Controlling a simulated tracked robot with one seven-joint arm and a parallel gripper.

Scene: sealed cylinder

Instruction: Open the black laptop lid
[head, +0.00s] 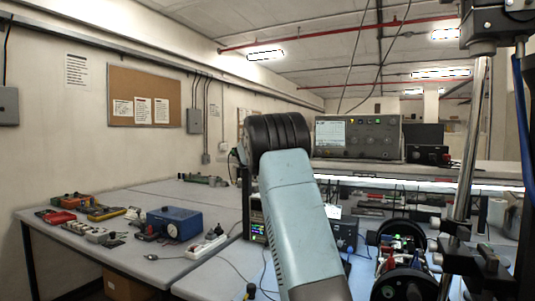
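I cannot make out a black laptop with certainty. A dark flat-faced box (424,134) stands on the shelf at the back right, but I cannot tell what it is. My light blue-grey arm rises from the bottom centre and ends in view at a black ribbed joint. It covers part of the bench behind it. My gripper does not show, so its opening and anything in it are hidden.
A blue box (174,223), a power strip (207,246) and several small tools lie on the left table (120,258). A grey instrument (357,138) stands on the back shelf. Round black equipment with wires (402,285) is at lower right. Some tabletop is clear.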

